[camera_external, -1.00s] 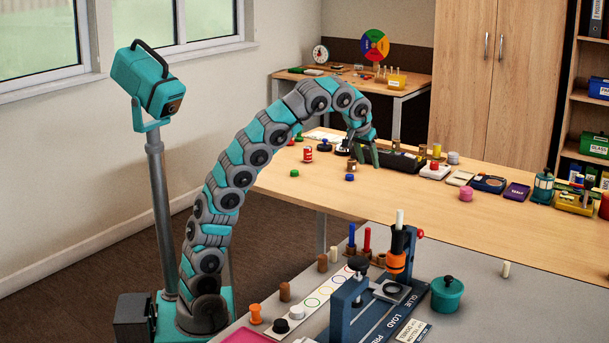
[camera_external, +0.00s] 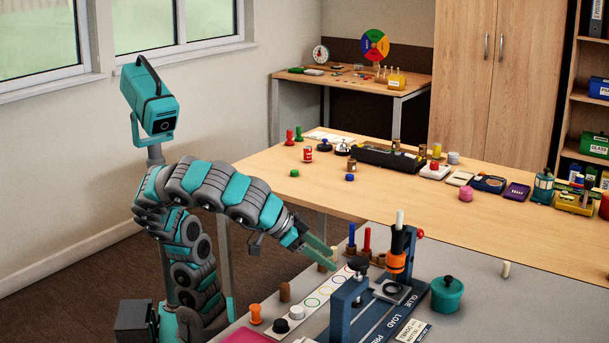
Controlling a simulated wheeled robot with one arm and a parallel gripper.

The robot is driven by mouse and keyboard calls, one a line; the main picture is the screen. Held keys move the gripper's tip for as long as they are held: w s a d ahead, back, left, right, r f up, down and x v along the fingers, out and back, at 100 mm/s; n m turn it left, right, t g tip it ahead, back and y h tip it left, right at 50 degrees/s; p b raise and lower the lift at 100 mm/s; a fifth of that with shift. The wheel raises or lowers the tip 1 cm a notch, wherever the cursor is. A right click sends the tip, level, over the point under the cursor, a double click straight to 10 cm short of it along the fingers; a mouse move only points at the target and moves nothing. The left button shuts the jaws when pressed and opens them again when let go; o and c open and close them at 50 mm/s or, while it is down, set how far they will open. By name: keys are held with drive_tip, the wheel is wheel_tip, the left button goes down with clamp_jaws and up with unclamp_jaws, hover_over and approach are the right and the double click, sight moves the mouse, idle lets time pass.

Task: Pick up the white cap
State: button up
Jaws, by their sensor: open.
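A small white cap (camera_external: 296,312) sits near the front of the grey table, on or beside a pale strip printed with coloured rings (camera_external: 312,302). A black cap (camera_external: 281,326) is just in front of it to the left. My gripper (camera_external: 333,261) is open and seems empty, with its green fingers slanting down to the right. It is over the grey table, behind and to the right of the white cap and apart from it. The fingers partly hide brown pegs behind the ring strip.
An orange spool (camera_external: 255,314) and a brown peg (camera_external: 285,291) stand near the white cap. A blue press (camera_external: 345,308) rises to its right, with a teal pot (camera_external: 447,294) beyond. The wooden table (camera_external: 400,200) behind holds several small items.

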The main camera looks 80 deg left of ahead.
drive_tip(key=m+t+h+b, duration=0.1)
drive_tip(key=m+h, duration=0.1)
hover_over(293, 308)
drive_tip(key=s+a, duration=0.2)
drive_tip(key=a, duration=0.2)
drive_tip(key=shift+d+f, duration=0.15)
drive_tip(key=shift+f, duration=0.4)
drive_tip(key=s+m+h+b, duration=0.1)
drive_tip(key=s+h, duration=0.2)
drive_tip(key=s, duration=0.6)
drive_tip(key=shift+t, duration=0.5)
drive_tip(key=x, duration=0.7)
drive_tip(key=shift+a+f, duration=0.15)
drive_tip(key=shift+a, duration=0.1)
drive_tip(key=shift+f+x, duration=0.25)
drive_tip(key=shift+x, duration=2.4)
drive_tip(key=shift+s+a, duration=0.15)
clamp_jaws()
